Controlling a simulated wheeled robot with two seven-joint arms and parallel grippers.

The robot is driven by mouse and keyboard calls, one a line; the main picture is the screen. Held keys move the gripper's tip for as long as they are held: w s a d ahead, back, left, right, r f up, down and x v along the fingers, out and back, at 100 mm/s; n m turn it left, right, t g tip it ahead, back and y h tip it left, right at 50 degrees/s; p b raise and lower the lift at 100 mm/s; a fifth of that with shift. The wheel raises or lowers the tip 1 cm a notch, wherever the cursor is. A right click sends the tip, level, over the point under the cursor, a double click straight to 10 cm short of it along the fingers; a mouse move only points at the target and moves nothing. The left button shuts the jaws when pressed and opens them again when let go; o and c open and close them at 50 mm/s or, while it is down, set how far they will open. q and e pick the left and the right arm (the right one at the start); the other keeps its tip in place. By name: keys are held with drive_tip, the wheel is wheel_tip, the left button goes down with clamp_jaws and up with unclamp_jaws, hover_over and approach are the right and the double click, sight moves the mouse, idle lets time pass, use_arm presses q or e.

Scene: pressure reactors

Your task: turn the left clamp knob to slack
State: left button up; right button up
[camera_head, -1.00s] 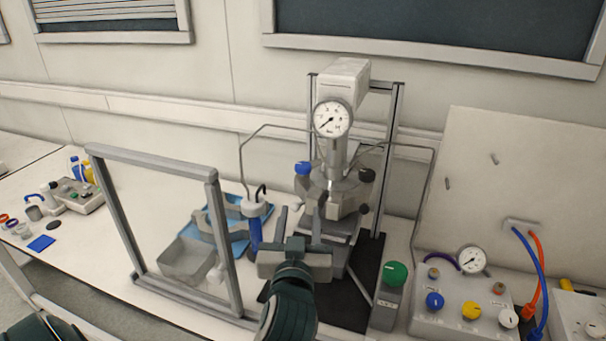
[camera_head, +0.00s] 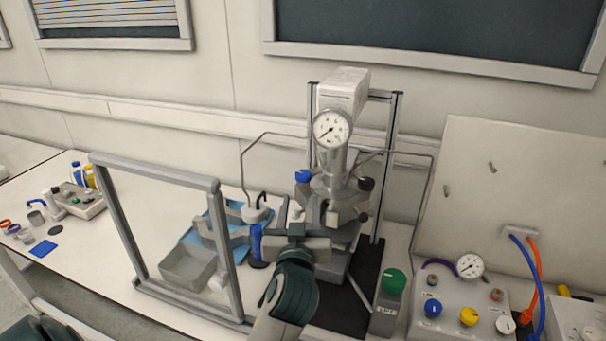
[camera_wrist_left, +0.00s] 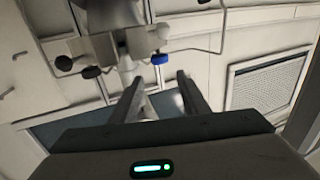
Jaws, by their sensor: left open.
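The reactor (camera_head: 335,190) stands upright in its frame, with a blue knob (camera_head: 302,176) at its upper left and a dark knob (camera_head: 366,184) at its upper right. My left gripper (camera_head: 308,212) is open in front of the vessel's lower part, its fingers pointing at it. They hide part of the clamp area, and I cannot clearly make out the left clamp knob. In the left wrist view, the open fingers (camera_wrist_left: 160,92) point toward the reactor, with the blue knob (camera_wrist_left: 159,59) beyond them. Nothing is visibly gripped. My right gripper is out of view.
A metal-framed clear shield (camera_head: 222,250) stands left of my arm, with a grey tray (camera_head: 187,268) behind it. A blue cylinder (camera_head: 256,243) stands close left of the gripper. A green-knobbed box (camera_head: 393,282) and a gauge panel (camera_head: 460,310) are at right.

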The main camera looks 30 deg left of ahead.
sight(303, 178)
use_arm(q)
drive_tip(key=p+x, duration=0.3)
drive_tip(key=x, duration=0.7)
drive_tip(key=shift+a+r, duration=0.1)
drive_tip(key=shift+p+x, duration=0.5)
drive_tip(key=shift+x, duration=0.35)
drive_tip(key=shift+c, duration=0.7)
drive_tip(key=c, duration=0.7)
